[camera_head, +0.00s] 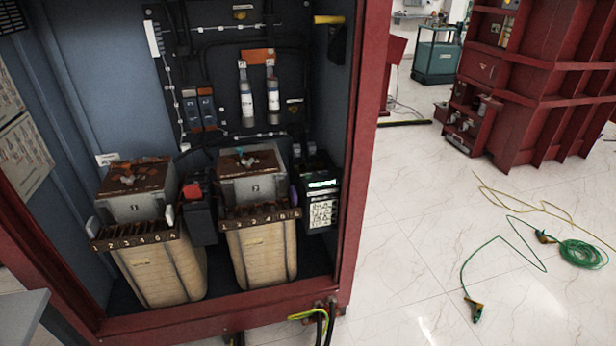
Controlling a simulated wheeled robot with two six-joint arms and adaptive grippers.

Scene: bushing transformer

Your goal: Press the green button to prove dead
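No green button can be made out in the head view. A black device with a lit green display (322,185) and a pale keypad (322,213) is mounted inside the open red cabinet, against its right wall. A black box with a red part (192,191) on top sits between the two transformer units. Neither of my grippers is in view.
The red cabinet frame (352,150) encloses two ribbed units, the left (160,265) and the right (262,250). Green cable (580,253) with clamps lies on the white tiled floor at right. A large red tank (545,95) stands behind.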

